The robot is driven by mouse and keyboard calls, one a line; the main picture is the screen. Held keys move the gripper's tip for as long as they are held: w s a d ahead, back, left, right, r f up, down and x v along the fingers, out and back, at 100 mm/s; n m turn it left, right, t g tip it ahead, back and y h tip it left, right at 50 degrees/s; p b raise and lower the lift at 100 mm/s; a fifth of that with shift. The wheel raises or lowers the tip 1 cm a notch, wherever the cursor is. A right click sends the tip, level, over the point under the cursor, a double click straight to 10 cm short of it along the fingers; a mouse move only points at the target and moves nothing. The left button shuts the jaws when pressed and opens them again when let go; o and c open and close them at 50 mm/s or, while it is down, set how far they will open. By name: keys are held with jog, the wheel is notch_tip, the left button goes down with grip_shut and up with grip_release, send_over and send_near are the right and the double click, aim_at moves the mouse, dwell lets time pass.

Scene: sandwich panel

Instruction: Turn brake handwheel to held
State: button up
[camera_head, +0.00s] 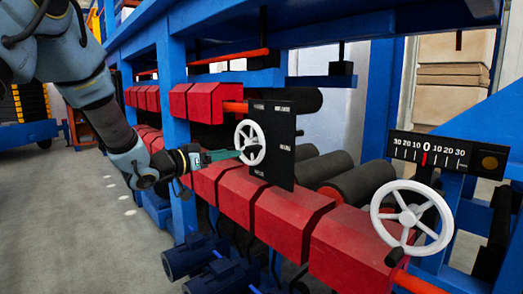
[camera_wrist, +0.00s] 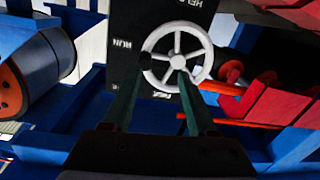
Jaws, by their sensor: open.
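The white spoked handwheel (camera_head: 258,130) sits on a black panel (camera_head: 281,165) in the head view. In the wrist view the wheel (camera_wrist: 178,55) has a dark knob on the left of its rim, by the word RUN. The panel (camera_wrist: 125,70) there also reads HELD at the top edge, partly cut off, and has a third label, hard to read, below the wheel. My gripper (camera_head: 240,153) reaches the wheel from the left. In the wrist view its open fingers (camera_wrist: 161,74) point at the wheel, with tips overlapping its lower part; I cannot tell whether they touch.
A larger white handwheel (camera_head: 412,218) stands at the right below a scale (camera_head: 440,155) with its red pointer at 0. Red blocks (camera_head: 290,215) run under the panel. Blue frame posts (camera_head: 378,98) and grey rollers (camera_head: 362,184) crowd the panel. Floor at the left is clear.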

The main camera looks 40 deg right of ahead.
aim_at(260, 148)
jog(key=shift+s+d+r+m+g, duration=0.25)
jog(key=shift+s+d+m+g, duration=0.25)
jog(key=shift+s+d, duration=0.45)
jog(key=d+p, duration=0.1)
jog(key=d, duration=0.2)
jog(key=d+p, duration=0.1)
jog(key=d, duration=0.2)
jog(key=d+p, duration=0.1)
jog(key=d, duration=0.3)
jog(key=shift+s, duration=0.35)
jog(key=c, duration=0.9)
grip_shut()
jog(key=shift+s+f, duration=0.1)
